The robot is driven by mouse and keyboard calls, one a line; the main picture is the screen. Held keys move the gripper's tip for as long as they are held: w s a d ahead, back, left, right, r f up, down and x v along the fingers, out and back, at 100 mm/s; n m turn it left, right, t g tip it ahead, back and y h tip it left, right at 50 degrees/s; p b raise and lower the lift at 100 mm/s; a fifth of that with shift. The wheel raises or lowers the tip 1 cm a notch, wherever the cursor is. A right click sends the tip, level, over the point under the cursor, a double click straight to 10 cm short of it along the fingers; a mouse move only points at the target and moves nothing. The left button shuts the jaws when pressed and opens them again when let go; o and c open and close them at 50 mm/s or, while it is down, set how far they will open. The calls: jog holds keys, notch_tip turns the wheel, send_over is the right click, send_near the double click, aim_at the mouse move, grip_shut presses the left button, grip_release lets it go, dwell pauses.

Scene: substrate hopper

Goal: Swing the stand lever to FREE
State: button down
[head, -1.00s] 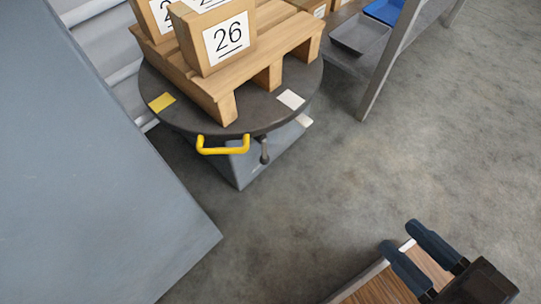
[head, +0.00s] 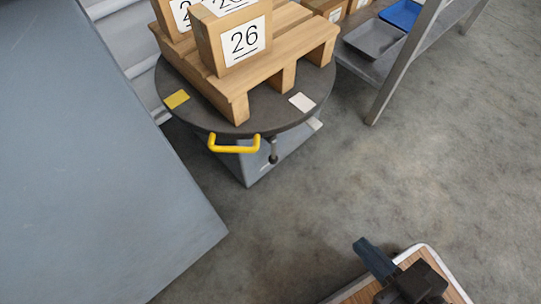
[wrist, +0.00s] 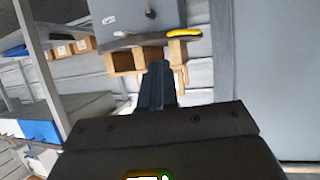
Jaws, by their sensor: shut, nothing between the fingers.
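The stand lever (head: 272,152) is a short dark rod with a knob, hanging at the front of the grey stand (head: 252,174) under the round dark turntable (head: 203,117). The wrist view, which is upside down, shows the lever (wrist: 150,11) near the top edge. No FREE marking is readable. A white plate (head: 316,124) shows at the stand's right side. My gripper (head: 361,243) is at the lower right, well apart from the lever. In the wrist view my gripper (wrist: 158,68) has its fingers together, with nothing between them.
A yellow handle (head: 235,147) sticks out from the turntable just left of the lever. A wooden pallet (head: 292,57) with numbered boxes (head: 243,40) stands on top. A grey panel (head: 90,170) fills the left. A shelf (head: 408,62) with trays stands right. Floor between is clear.

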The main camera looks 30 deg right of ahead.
aim_at(274, 151)
jog(key=w+a+f+n+g+p, duration=0.2)
jog(key=w+a+f+g+p, duration=0.25)
jog(key=w+f, duration=0.75)
jog(key=w+a+f+g+h+p, duration=0.1)
jog(key=w+h+p, duration=0.1)
jog(key=w, duration=0.5)
jog(key=w+a+f+n+g+h+p, duration=0.1)
jog(key=w+f+p, duration=0.1)
jog(key=w, duration=0.5)
jog(key=shift+w+a+h, duration=0.25)
jog(key=shift+w+h, duration=0.15)
jog(key=w+d+f+b, duration=0.5)
jog(key=w+d+f, duration=0.1)
jog(key=w+f, duration=0.1)
jog(key=shift+f, duration=0.5)
